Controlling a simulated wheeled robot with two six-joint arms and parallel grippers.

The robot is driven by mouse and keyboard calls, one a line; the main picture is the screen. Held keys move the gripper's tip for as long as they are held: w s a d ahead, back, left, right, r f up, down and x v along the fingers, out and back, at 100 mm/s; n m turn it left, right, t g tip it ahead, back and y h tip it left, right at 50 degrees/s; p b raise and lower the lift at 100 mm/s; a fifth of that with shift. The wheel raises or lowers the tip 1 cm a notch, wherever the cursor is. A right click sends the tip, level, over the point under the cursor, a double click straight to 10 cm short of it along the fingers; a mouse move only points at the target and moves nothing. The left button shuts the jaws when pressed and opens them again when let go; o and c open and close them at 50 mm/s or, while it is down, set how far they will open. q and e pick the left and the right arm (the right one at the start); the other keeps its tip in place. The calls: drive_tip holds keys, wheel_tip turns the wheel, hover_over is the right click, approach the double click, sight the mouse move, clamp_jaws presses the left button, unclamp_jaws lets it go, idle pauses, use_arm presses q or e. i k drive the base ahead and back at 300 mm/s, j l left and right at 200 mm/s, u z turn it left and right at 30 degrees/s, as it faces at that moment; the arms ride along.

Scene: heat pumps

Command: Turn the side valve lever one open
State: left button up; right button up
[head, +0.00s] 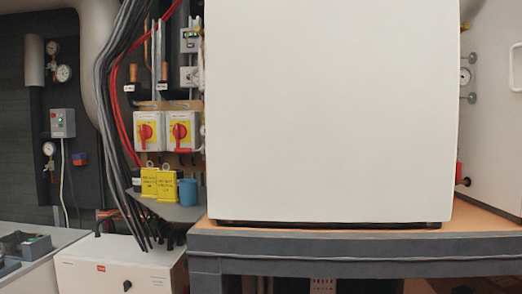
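A small red handle (459,172) with a dark knob beside it sticks out at the right side of the large white cabinet (330,110). It may be a side valve lever, but it is too small to tell its shape or whether it is open. No other side valve lever can be made out for sure. Neither of my grippers is in view.
The cabinet stands on a grey-edged table (350,245). Two red rotary switches on yellow plates, a left one (145,131) and a right one (180,131), sit left of it. Black cables (115,130) hang nearby. A white box (115,270) stands lower left.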

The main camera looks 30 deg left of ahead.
sight(203, 149)
drive_tip(key=j+z, duration=0.25)
drive_tip(key=j, duration=0.2)
drive_tip(key=j+z, duration=0.2)
drive_tip(key=j, duration=0.25)
drive_tip(key=k+j+z, duration=0.1)
drive_tip(key=j+z, duration=0.15)
drive_tip(key=j, duration=0.15)
drive_tip(key=k+j+z, duration=0.2)
drive_tip(key=j, duration=0.25)
drive_tip(key=j+z, duration=0.25)
drive_tip(key=j, duration=0.15)
drive_tip(key=k+j+z, duration=0.2)
drive_tip(key=k+j, duration=0.05)
drive_tip(key=j, duration=0.15)
